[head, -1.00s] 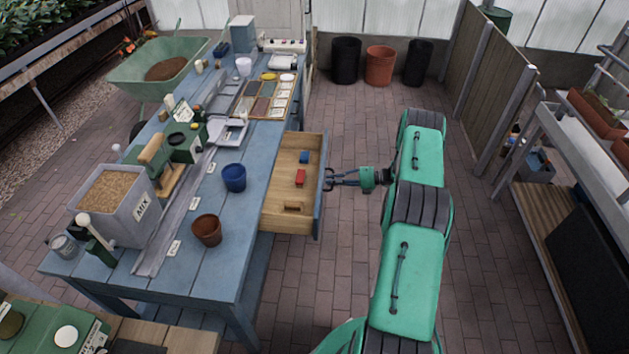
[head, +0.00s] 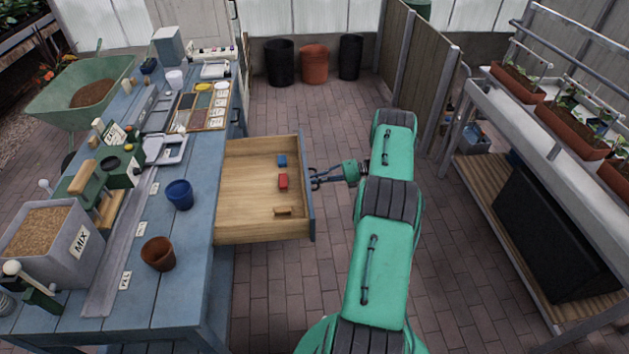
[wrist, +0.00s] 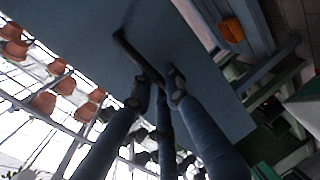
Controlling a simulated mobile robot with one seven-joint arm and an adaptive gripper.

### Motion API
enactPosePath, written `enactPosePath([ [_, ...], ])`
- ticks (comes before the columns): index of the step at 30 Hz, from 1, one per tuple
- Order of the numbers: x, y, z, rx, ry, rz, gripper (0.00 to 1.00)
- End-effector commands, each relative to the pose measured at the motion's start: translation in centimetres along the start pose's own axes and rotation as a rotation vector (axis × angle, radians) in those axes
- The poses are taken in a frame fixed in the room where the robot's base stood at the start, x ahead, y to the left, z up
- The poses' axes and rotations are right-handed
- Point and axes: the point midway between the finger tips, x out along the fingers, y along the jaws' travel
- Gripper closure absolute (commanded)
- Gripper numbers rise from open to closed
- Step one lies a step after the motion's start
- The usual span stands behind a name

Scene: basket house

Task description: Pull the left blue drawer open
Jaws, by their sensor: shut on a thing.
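The blue drawer (head: 307,200) stands well out from the right side of the blue workbench (head: 190,265). Its wooden inside shows a blue block (head: 281,161), a red block (head: 283,181) and a brown piece (head: 284,211). My gripper (head: 314,178) is at the drawer's front face, on its outer side. In the wrist view the blue drawer front (wrist: 200,70) fills the middle, with a dark bar handle (wrist: 138,55) on it. My gripper's fingers (wrist: 160,92) are closed around the lower end of this handle.
Brick floor (head: 285,300) is open around my arm. A rack with planters (head: 515,80) stands at the right.

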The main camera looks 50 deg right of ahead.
Motion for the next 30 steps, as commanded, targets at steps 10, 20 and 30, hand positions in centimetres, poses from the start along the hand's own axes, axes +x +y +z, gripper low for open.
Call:
enactPosePath([
  [10,0.1,-0.2,-0.1,0.003,0.001,-0.001,0.70],
  [20,-0.3,-0.1,0.0,0.001,0.000,-0.001,0.70],
  [30,-3.9,-0.1,0.0,0.001,-0.002,-0.001,0.70],
])
